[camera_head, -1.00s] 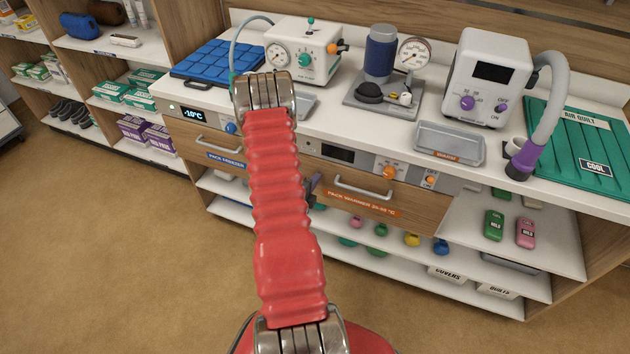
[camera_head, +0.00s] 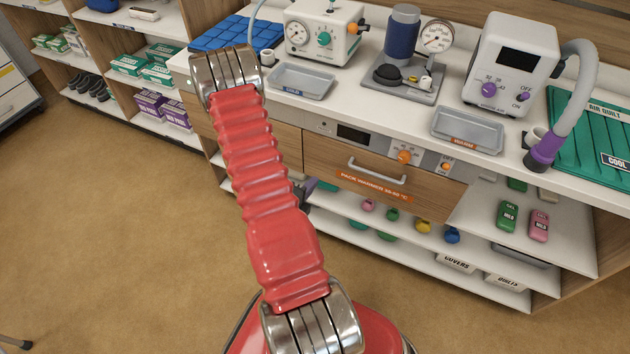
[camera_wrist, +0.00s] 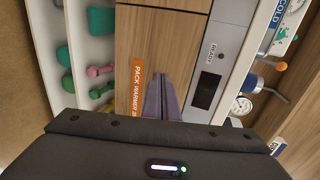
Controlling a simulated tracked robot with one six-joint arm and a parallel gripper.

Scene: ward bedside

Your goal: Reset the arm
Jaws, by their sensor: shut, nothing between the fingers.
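My gripper (camera_wrist: 162,92) shows in the wrist view as two dark purple-grey fingers pressed together, with nothing between them. It points toward the wooden drawer front, over the edge of the orange pack warmer label (camera_wrist: 137,88). In the head view my red ribbed arm rises from the bottom centre and leans to the left; the gripper is mostly hidden behind it.
The counter holds a blue pad (camera_head: 215,36), a white dial unit (camera_head: 325,30), trays (camera_head: 467,130), a white monitor (camera_head: 512,62) with a hose, and a green quilt (camera_head: 592,140). Below are the warmer drawer (camera_head: 385,175) and open shelves.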

